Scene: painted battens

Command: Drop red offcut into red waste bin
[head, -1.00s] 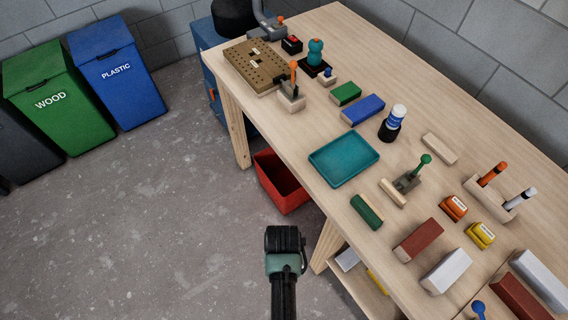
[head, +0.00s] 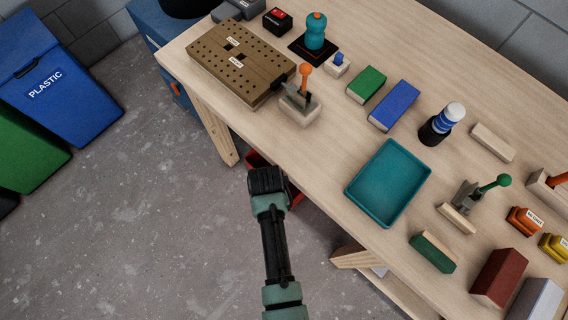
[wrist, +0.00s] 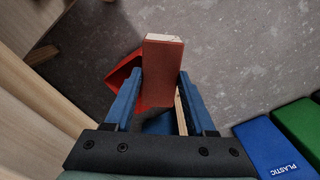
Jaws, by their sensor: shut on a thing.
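The red offcut (wrist: 163,65) is a short block with a pale, bare end, gripped between the two blue fingers of my gripper (wrist: 161,88) in the wrist view. The red waste bin (wrist: 121,76) shows below and partly behind the offcut, mostly left of it; the offcut hides part of it. In the head view my gripper (head: 267,182) covers most of the bin, and only slivers of the red bin (head: 297,194) show beside it under the table edge. The fingers and offcut are hidden in the head view.
The workbench (head: 330,143) lies right of my arm, its leg (head: 214,135) close by the bin. A teal tray (head: 388,183) and several painted blocks stand on it. Blue (head: 60,85) and green (head: 28,150) bins stand at left. The floor between is clear.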

